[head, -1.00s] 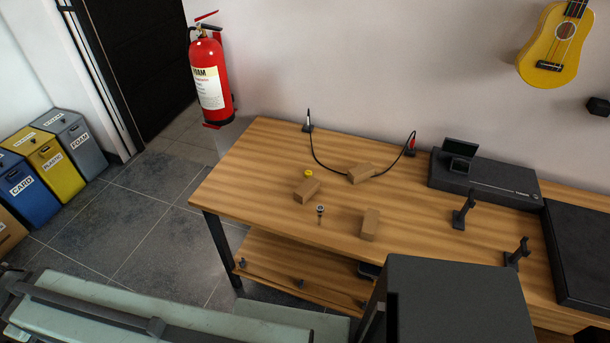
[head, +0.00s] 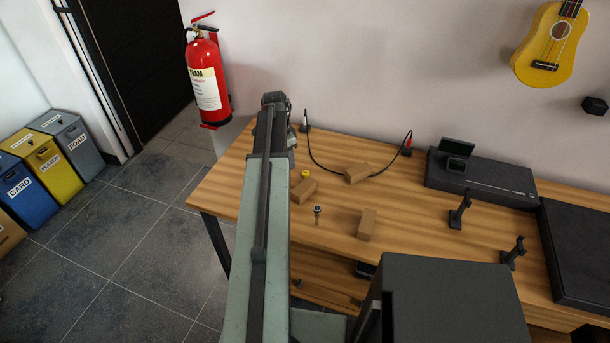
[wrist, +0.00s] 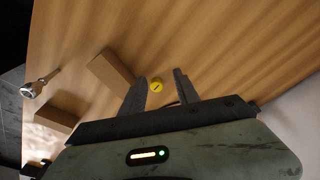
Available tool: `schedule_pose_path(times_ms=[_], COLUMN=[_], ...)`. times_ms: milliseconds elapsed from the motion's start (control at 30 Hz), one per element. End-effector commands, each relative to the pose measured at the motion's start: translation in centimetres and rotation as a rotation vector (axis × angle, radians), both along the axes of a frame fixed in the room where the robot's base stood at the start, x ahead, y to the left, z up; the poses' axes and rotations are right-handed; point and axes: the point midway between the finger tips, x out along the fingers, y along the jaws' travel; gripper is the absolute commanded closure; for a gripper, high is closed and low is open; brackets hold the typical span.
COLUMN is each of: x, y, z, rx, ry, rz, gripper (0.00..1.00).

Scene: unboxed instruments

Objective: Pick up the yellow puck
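The small yellow puck (head: 305,173) lies on the wooden table, behind a brown block and just right of my arm in the head view. In the wrist view the puck (wrist: 156,86) shows between the two dark fingers of my gripper (wrist: 160,78), which are spread apart with gaps on both sides of it. My gripper is open and empty. In the head view the end of my arm (head: 275,100) reaches over the left part of the table, and the fingers cannot be made out there.
A brown block (head: 304,190) lies close to the puck; it also shows left of the fingers in the wrist view (wrist: 110,68). Two more blocks (head: 357,173) (head: 367,224) and a small metal-headed piece (head: 317,214) lie nearby. A black cable (head: 330,170) loops behind.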

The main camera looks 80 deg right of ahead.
Motion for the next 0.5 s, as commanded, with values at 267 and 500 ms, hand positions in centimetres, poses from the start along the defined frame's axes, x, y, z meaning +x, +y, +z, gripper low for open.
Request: schedule_pose_path(times_ms=[267, 500], x=[-4.8, -5.1], y=[-1.4, -1.6], z=[-0.2, -2.9], rx=[-0.010, -0.010], ry=[0.000, 0.001], rz=[-0.121, -0.118], gripper=[0.62, 0.62])
